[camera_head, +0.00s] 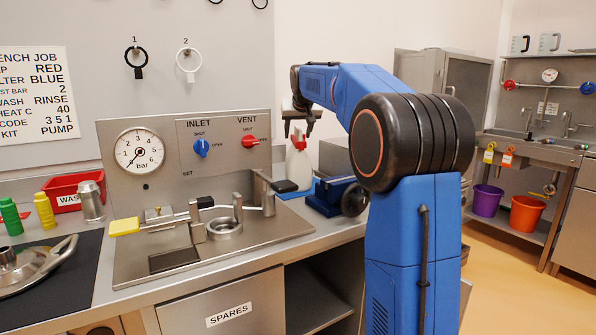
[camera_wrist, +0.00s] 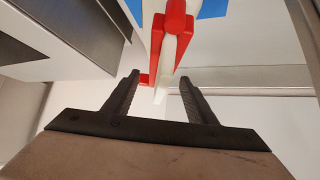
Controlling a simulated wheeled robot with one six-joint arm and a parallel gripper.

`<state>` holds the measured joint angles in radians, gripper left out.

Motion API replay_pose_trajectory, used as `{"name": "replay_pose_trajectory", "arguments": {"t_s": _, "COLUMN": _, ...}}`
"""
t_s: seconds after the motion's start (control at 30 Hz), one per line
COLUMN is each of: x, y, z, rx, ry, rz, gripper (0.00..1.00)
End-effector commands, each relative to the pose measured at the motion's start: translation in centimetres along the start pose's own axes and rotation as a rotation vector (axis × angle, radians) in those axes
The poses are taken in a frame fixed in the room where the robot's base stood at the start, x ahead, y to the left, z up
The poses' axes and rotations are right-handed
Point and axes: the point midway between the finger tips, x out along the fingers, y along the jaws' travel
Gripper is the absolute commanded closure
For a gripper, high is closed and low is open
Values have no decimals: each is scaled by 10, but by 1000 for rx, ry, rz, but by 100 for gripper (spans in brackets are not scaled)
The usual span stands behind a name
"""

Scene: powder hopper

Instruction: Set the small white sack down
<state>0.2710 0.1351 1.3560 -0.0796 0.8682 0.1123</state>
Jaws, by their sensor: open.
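I see no small white sack in either view. My gripper (camera_head: 299,127) is open, with nothing held between its fingers. In the head view it is over the back of the bench, close above a white spray bottle (camera_head: 298,167) with a red head. In the wrist view the two dark fingers (camera_wrist: 158,88) stand apart. The red spray head (camera_wrist: 176,20) and its pale, narrow part lie beyond and between them. I cannot tell whether a finger touches the bottle.
A steel panel with a gauge (camera_head: 139,150) and red and blue valve knobs stands behind the bench fixture (camera_head: 223,226). A blue device (camera_head: 330,194) sits right of it. A red bin (camera_head: 75,188) and small bottles are at left. The bench's front right edge is clear.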

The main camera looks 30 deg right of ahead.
Motion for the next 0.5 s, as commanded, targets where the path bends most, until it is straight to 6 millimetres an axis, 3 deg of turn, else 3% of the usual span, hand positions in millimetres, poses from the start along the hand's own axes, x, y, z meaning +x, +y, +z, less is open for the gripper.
{"name": "replay_pose_trajectory", "arguments": {"t_s": 0.2, "x": 26, "y": 0, "z": -1, "rx": 0, "ry": 0, "rz": 0, "gripper": 49}}
{"name": "replay_pose_trajectory", "arguments": {"t_s": 0.43, "x": 28, "y": 0, "z": -1, "rx": 0, "ry": 0, "rz": 0, "gripper": 49}}
{"name": "replay_pose_trajectory", "arguments": {"t_s": 0.5, "x": 28, "y": 0, "z": -1, "rx": 0, "ry": 0, "rz": 0, "gripper": 65}}
